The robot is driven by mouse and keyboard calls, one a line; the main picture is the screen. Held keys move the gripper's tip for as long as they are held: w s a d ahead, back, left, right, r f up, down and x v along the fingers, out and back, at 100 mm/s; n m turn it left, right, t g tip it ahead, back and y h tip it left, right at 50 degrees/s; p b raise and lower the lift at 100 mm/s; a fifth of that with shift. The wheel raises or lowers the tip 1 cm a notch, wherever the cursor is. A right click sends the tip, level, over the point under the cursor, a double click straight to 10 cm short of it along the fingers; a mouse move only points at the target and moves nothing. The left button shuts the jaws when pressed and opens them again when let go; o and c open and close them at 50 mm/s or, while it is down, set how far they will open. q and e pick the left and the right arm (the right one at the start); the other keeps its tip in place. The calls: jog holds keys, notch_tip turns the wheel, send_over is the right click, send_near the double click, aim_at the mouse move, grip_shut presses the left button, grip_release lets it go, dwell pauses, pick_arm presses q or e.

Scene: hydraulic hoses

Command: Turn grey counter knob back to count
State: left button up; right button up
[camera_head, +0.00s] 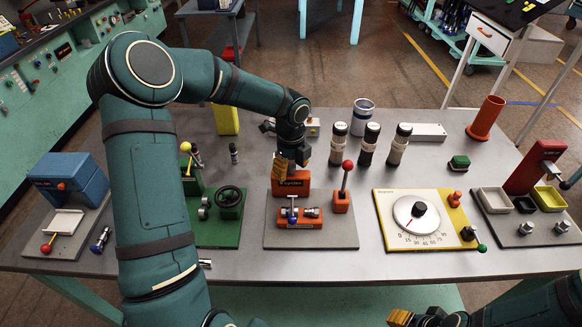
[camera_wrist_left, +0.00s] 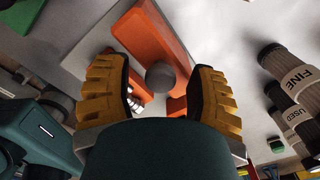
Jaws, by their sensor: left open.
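A round grey knob (camera_wrist_left: 161,77) shows between my left fingers in the left wrist view, next to orange blocks. Clear gaps separate it from both fingers. In the head view an orange block (camera_head: 291,186) stands at the back of a grey board (camera_head: 320,240), and my gripper hides its top and the knob. My left gripper (camera_head: 290,172) points down over this block, open, with ribbed yellow fingers, which also show in the wrist view (camera_wrist_left: 158,98). My right gripper (camera_head: 420,319) is partly cut off at the bottom edge; its opening is unclear.
A red-ball lever (camera_head: 345,180) stands just right of the orange block. Several capped bottles (camera_head: 368,143) stand behind it. A green stand with a black handwheel (camera_head: 229,197) is to the left, and a yellow dial board (camera_head: 425,220) to the right. The table's front strip is mostly clear.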

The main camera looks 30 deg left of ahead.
pick_arm(q)
grip_shut()
jog(key=shift+n, duration=0.4)
jog(key=n, duration=0.4)
jog(key=shift+n, duration=0.3)
jog(key=n+b, duration=0.1)
jog(key=n, duration=1.1)
jog(key=shift+n, duration=0.3)
jog(key=n, duration=0.5)
jog(key=shift+w+n, duration=0.1)
jog(key=shift+n, duration=0.3)
